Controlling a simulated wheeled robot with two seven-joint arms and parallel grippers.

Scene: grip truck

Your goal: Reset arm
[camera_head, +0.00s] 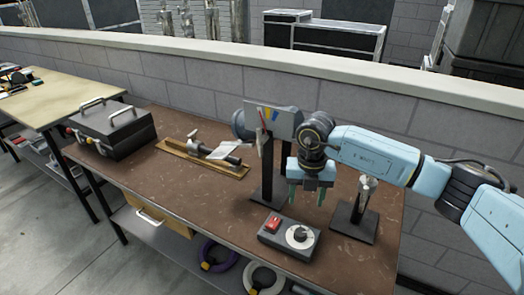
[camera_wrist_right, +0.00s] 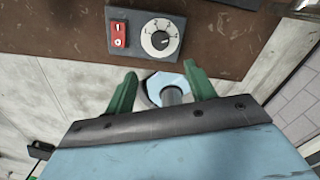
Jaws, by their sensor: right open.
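My right gripper (camera_head: 307,192) hangs from the blue right arm, pointing down over the right part of the brown workbench (camera_head: 215,205). Its green fingers are apart with nothing between them, and they also show in the right wrist view (camera_wrist_right: 160,85). A grey control box (camera_head: 289,236) with a red switch and a round dial sits at the bench's front edge, below and in front of the gripper. The box also shows at the top of the right wrist view (camera_wrist_right: 146,36), beyond the fingertips and apart from them. My left gripper is not in view.
A grey machine on a dark post (camera_head: 267,165) stands just left of the gripper. A short metal post on a dark base (camera_head: 355,222) stands to its right. A black case (camera_head: 112,128) and a wooden board with tools (camera_head: 203,158) lie further left. A block wall (camera_head: 190,75) runs behind.

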